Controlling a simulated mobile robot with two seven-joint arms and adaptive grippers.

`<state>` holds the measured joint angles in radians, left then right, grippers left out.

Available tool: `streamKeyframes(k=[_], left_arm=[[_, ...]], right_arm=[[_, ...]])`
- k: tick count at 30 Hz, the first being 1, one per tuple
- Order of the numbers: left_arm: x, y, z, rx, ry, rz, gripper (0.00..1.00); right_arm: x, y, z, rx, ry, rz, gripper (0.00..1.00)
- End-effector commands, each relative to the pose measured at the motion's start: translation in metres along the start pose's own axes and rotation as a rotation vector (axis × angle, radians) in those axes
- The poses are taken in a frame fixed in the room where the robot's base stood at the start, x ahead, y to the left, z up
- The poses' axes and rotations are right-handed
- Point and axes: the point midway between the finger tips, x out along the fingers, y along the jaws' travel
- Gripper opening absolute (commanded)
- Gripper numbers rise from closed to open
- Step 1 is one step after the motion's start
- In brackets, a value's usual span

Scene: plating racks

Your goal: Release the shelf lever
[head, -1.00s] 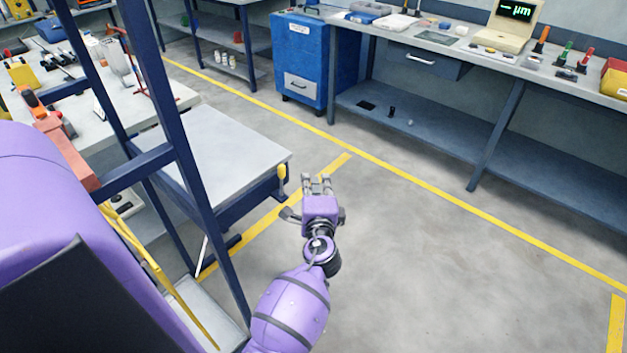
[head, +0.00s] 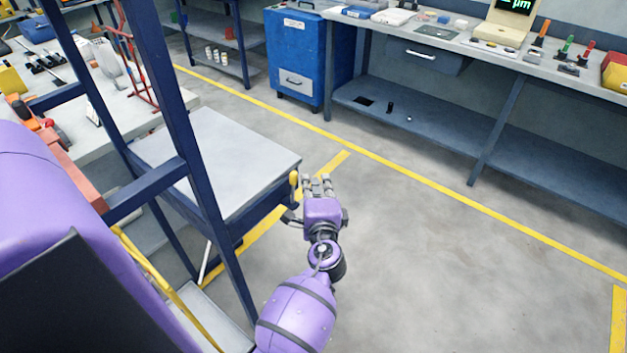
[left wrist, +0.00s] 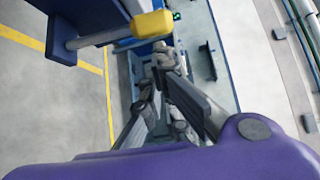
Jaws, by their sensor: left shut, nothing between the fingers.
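The shelf lever is a yellow knob (head: 294,183) on the right front corner of a grey shelf board (head: 228,165) with a dark blue frame. In the left wrist view, the yellow knob (left wrist: 153,24) sits on a grey rod at the top. My left gripper (head: 318,185) is shut and empty, just right of the knob in the head view, with what looks like a small gap. In the left wrist view, my left gripper's fingers (left wrist: 168,62) point up the picture, below and slightly right of the knob. My right gripper is not in view.
Dark blue rack posts (head: 185,130) stand left of my left arm. A workbench with a lower shelf (head: 430,125) and a blue cabinet (head: 293,55) stand at the back. Grey floor (head: 450,270) to the right is clear, crossed by yellow lines.

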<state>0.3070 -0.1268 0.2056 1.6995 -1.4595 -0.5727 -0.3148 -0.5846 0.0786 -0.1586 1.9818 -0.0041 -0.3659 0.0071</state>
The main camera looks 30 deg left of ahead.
Motion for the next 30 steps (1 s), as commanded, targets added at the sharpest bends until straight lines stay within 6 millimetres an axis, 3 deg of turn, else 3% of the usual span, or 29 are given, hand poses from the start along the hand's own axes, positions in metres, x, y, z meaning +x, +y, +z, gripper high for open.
streamKeyframes(k=[16, 22, 30], left_arm=[[-0.003, -0.001, -0.001, 0.0, -0.001, 0.0, 0.0], [-0.012, -0.001, 0.015, 0.001, -0.003, 0.0, 0.0], [-0.015, -0.002, 0.018, 0.002, -0.007, 0.0, 0.0]], right_arm=[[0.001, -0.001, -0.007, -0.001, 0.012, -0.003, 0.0], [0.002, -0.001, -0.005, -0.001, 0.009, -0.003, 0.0], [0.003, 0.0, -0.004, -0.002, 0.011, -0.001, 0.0]])
